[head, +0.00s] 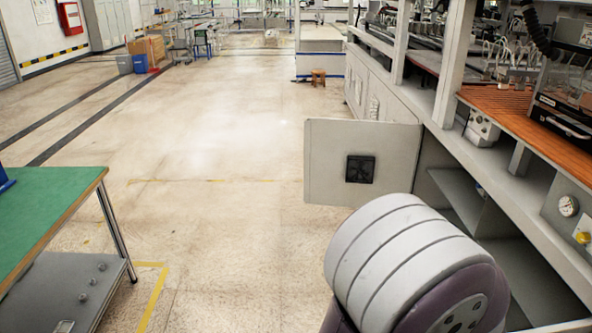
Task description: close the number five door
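An off-white cabinet door (328,166) with a black square latch (360,169) stands swung open, out over the floor from the long bench unit on the right. No number shows on it, so I cannot tell whether it is door five. Behind it the cabinet's opening shows an inner shelf (456,194). A large rounded white and purple link of my own arm fills the lower right, in front of the opening and below the door. Neither gripper is in view.
The long bench unit with an orange slatted top (530,125) runs along the right. A green-topped table (50,212) stands at the lower left. The pale floor (215,150) between them is clear. A small wooden stool (318,76) stands farther back.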

